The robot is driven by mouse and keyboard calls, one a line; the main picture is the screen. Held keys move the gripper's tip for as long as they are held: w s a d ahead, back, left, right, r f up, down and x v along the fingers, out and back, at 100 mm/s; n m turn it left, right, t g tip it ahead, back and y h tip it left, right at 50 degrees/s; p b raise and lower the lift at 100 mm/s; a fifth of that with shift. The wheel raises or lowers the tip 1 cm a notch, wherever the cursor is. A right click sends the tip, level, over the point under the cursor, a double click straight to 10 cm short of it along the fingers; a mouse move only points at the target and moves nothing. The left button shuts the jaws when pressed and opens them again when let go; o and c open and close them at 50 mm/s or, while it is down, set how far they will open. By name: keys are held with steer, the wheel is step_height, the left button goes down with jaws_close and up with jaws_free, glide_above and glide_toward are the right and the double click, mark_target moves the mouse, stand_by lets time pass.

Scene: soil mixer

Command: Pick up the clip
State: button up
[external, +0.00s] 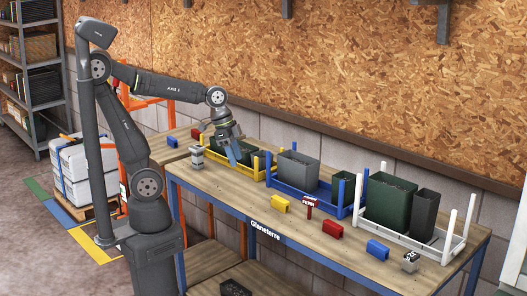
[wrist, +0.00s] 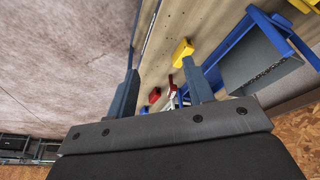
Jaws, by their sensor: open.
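I cannot tell for sure which small item is the clip. A red sign-like piece with white lettering (external: 310,206) stands upright on the table, right of and apart from my gripper. A thin red piece (wrist: 171,80) shows between the fingers in the wrist view, farther off. Yellow (external: 280,203), red (external: 332,229) and blue (external: 377,250) blocks lie along the front.
A blue crate (external: 292,189) with bins stands right of my gripper, and a white crate (external: 428,248) with bins farther right. Small grey devices stand at the left (external: 197,158) and right (external: 410,261). The table's front strip has clear gaps between items.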

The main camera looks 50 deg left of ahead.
steer(key=w+d+m+g+h, duration=0.15)
steer(key=w+d+m, duration=0.25)
steer(key=w+m, duration=0.5)
steer(key=n, duration=0.2)
glide_toward(280, 199)
steer(key=shift+g, duration=0.25)
steer(key=x, duration=0.4)
steer(key=shift+d+f, duration=0.15)
steer(key=shift+f, duration=0.2)
steer(key=shift+w+x, duration=0.2)
steer(key=shift+x, duration=2.5)
jaws_close()
